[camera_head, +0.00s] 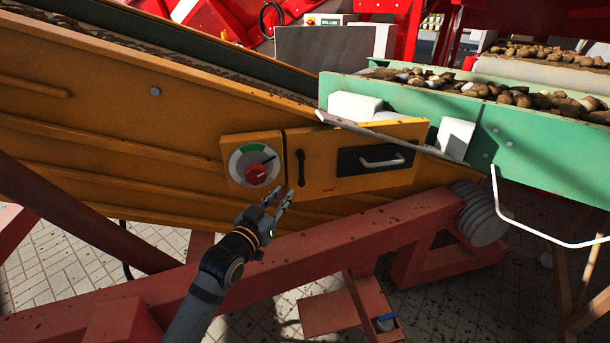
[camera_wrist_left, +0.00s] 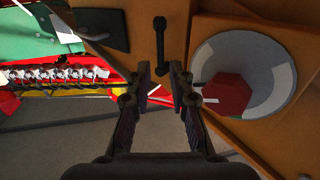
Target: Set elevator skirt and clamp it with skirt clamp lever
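The orange elevator side (camera_head: 110,120) carries an orange panel (camera_head: 335,190). A black lever (camera_head: 300,167) stands nearly upright on this panel; I take it for the skirt clamp lever. It also shows upright in the left wrist view (camera_wrist_left: 160,45), just beyond my fingertips. Which part is the skirt I cannot tell for sure; a thin pale strip (camera_head: 375,134) runs along the panel's top right. My left gripper (camera_head: 284,199) is just below the lever and looks apart from it. In the left wrist view its fingers (camera_wrist_left: 162,72) are open with nothing between them. My right gripper is out of view.
A dial with a red knob (camera_head: 257,173) is left of the lever, close to my left gripper. A black plate with a silver handle (camera_head: 381,162) is right of it. A red beam (camera_head: 330,240) runs below. A green conveyor (camera_head: 550,150) carries potatoes at right.

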